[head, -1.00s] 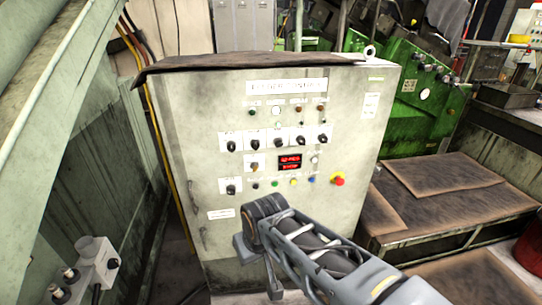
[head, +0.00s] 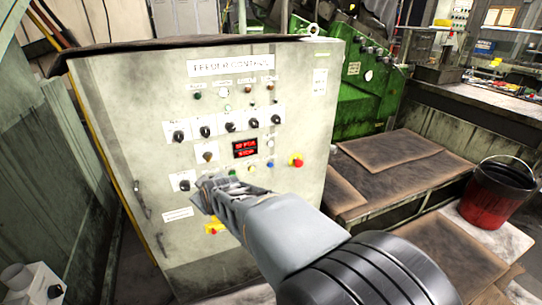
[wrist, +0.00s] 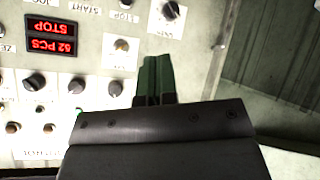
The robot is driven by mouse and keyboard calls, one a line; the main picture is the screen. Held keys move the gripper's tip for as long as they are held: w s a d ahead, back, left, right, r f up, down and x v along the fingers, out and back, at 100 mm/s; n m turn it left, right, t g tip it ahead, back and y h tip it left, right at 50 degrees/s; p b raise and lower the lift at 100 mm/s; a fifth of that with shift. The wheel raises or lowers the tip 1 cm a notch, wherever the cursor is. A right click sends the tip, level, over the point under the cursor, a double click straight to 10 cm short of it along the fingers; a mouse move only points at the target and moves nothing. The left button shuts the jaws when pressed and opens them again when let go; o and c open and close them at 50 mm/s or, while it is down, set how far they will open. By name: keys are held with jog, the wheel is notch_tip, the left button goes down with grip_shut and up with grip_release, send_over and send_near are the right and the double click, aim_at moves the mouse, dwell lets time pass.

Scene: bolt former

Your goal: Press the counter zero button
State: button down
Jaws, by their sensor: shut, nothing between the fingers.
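The grey feeder control panel (head: 110,110) stands in front of me. Its red display (head: 245,148) reads "62 PCS" and "STOP", upside down in the wrist view (wrist: 52,37). Right of the display is a small pale button (head: 270,143). In the wrist view only the start of a label, "ZE", shows beside the display at the left edge; its button is cut off there. My gripper (head: 203,192) is in front of the panel's lower left, left of and below the display. In the wrist view my gripper (wrist: 155,80) is shut and empty; whether it touches the panel is unclear.
A row of black selector knobs (head: 230,127) sits above the display, with another knob (head: 184,185) near my gripper. A red emergency stop (head: 297,160) is to the right. My arm covers part of the lower panel. A bench (head: 390,165) and a red bucket (head: 490,195) stand right.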

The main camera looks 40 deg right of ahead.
aim_at(271, 144)
jog(key=w+d+f+t+h+b, duration=0.25)
jog(key=d+h+b, duration=0.45)
jog(key=d, duration=0.9)
jog(key=s+d+g+h+b, duration=0.2)
jog(key=s+d+h, duration=0.3)
jog(key=d+h, duration=0.6)
jog(key=shift+s+d+b, duration=0.35)
jog(key=shift+s+d, duration=0.05)
jog(key=shift+d, duration=0.25)
jog(key=shift+w+d+p, duration=0.25)
jog(key=shift+w+d, duration=0.3)
jog(key=shift+w, duration=0.8)
jog(key=shift+w+d+p, duration=0.3)
jog(key=shift+w+d, duration=0.2)
jog(key=shift+w, duration=0.85)
jog(key=shift+w+d+p, duration=0.25)
jog(key=shift+w+d, duration=0.3)
jog(key=shift+w, duration=0.8)
jog(key=shift+w, duration=0.2)
jog(key=shift+w+d, duration=0.15)
jog(key=shift+w, duration=0.1)
